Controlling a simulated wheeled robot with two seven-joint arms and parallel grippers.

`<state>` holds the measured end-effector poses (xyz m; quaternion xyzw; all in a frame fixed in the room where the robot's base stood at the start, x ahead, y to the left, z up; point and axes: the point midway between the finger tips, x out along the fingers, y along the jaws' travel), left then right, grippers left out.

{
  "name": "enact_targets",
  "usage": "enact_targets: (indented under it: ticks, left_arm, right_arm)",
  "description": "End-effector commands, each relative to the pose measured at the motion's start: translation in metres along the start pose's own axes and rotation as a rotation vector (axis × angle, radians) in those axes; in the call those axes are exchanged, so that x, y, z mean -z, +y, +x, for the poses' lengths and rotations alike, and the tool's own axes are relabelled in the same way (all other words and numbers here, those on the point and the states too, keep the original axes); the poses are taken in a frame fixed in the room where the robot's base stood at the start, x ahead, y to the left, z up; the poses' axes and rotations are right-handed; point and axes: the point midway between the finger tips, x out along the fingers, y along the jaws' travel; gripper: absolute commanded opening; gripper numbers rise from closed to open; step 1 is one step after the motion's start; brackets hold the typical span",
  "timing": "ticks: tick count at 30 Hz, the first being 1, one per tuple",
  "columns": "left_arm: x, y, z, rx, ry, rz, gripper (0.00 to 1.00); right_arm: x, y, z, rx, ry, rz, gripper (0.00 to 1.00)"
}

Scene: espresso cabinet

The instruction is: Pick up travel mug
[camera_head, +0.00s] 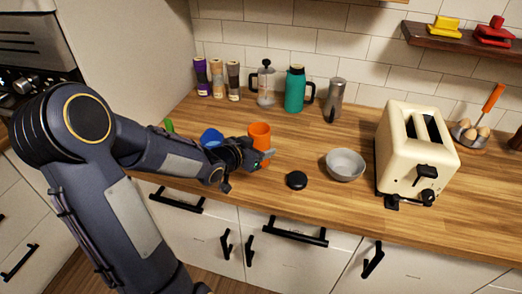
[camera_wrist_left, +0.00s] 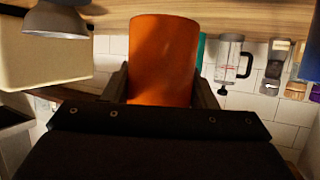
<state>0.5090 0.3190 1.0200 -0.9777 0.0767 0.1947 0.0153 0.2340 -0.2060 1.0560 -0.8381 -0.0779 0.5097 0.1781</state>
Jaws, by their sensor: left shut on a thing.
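The orange travel mug (camera_head: 260,133) is a plain, open, handleless cup near the front left of the wooden counter. My left gripper (camera_head: 265,160) is shut on it from the front left, and hides its lower part in the head view. In the left wrist view, which is upside down, the mug (camera_wrist_left: 163,62) stands between the two dark fingers (camera_wrist_left: 163,88). It looks about upright. I cannot tell whether its base touches the counter. My right gripper is not in view.
A blue item (camera_head: 211,137) is close left of the gripper. A teal jug (camera_head: 295,90), French press (camera_head: 266,86) and silver flask (camera_head: 335,100) stand behind.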

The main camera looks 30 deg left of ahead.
Motion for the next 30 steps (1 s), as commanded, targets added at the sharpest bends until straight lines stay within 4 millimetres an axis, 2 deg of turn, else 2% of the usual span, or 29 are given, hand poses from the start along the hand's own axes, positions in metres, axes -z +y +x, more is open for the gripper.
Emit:
enact_targets:
  ticks: [1,9,21,30]
  left_arm:
    - [0.007,0.001,-0.008,0.002,0.004,0.003,0.22]
    - [0.026,0.011,-0.041,0.002,0.004,0.004,0.22]
    - [0.028,0.029,-0.089,0.001,0.003,0.001,0.22]
    - [0.029,0.039,-0.115,0.001,0.003,0.001,0.22]
  right_arm:
    - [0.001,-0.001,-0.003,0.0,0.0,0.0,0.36]
    - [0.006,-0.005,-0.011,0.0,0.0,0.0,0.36]
    - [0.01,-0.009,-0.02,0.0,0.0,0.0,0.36]
    - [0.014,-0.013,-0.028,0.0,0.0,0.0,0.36]
